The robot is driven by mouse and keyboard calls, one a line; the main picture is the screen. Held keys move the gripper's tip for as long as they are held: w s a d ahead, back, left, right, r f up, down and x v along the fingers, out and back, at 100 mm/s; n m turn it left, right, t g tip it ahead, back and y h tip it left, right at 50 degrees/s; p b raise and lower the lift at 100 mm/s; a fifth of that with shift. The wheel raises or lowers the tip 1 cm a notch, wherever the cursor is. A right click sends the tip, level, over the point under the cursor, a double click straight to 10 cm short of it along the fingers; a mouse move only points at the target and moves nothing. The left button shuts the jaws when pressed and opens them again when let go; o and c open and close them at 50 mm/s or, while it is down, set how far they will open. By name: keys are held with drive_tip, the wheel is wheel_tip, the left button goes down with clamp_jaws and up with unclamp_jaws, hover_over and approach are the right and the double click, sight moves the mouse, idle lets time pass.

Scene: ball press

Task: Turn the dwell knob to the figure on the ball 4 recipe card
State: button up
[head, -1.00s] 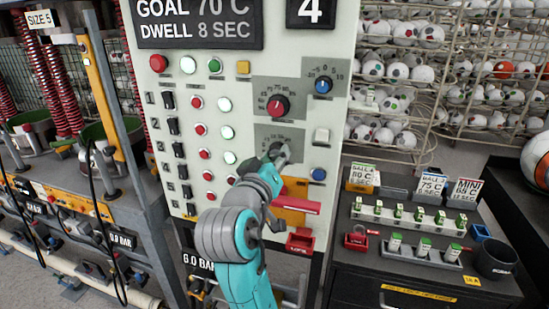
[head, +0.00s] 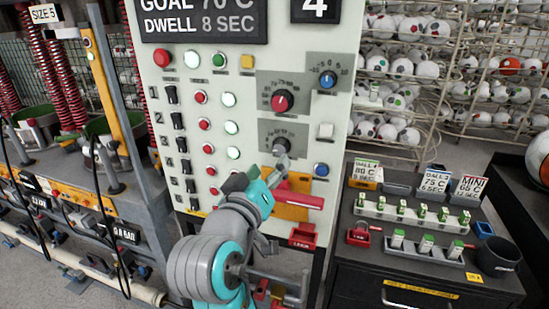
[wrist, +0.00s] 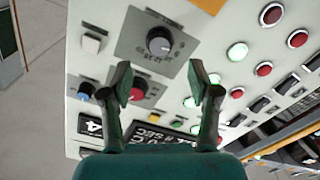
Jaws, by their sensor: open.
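The dwell knob (head: 281,146) is a dark round knob on a grey dial plate, low on the pale panel. In the wrist view the dark knob (wrist: 160,40) shows ahead of the fingers, apart from them. Its pointer and small figures are too small to read surely. My gripper (head: 260,173) is below and in front of the knob, open and empty; the wrist view shows its two fingers (wrist: 163,85) spread. The ball 4 recipe card (head: 364,172) stands at the left of the card row and seems to read 80 C, 9 SEC.
A red-capped knob (head: 283,101) is above the dwell knob. A blue knob (head: 328,79), a white button (head: 326,131) and a blue button (head: 321,169) are to the right. A red handle (head: 295,198) juts out below. The panel sign (head: 203,24) reads DWELL 8 SEC.

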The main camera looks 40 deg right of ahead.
drive_tip(key=shift+v, duration=2.6)
wheel_tip(320, 180, down, 15)
drive_tip(key=w+a+n+t+y, duration=0.1)
drive_tip(key=a+n+t+y, duration=0.1)
drive_tip(key=n+t+y, duration=0.45)
drive_tip(key=s+a+f+n+y, duration=0.2)
drive_tip(key=s+f+n+y, duration=0.3)
drive_tip(key=f, duration=0.7)
drive_tip(key=s+a+f+m+g+y, duration=0.15)
drive_tip(key=s+f, duration=0.25)
drive_tip(key=s, duration=0.4)
drive_tip(key=s+f+g+y, duration=0.1)
drive_tip(key=s+f+y, duration=0.1)
drive_tip(key=s+f, duration=0.35)
drive_tip(key=s+r+m, duration=0.3)
drive_tip(key=s+m, duration=0.2)
drive_tip(key=s, duration=1.1)
drive_tip(key=shift+d, duration=0.2)
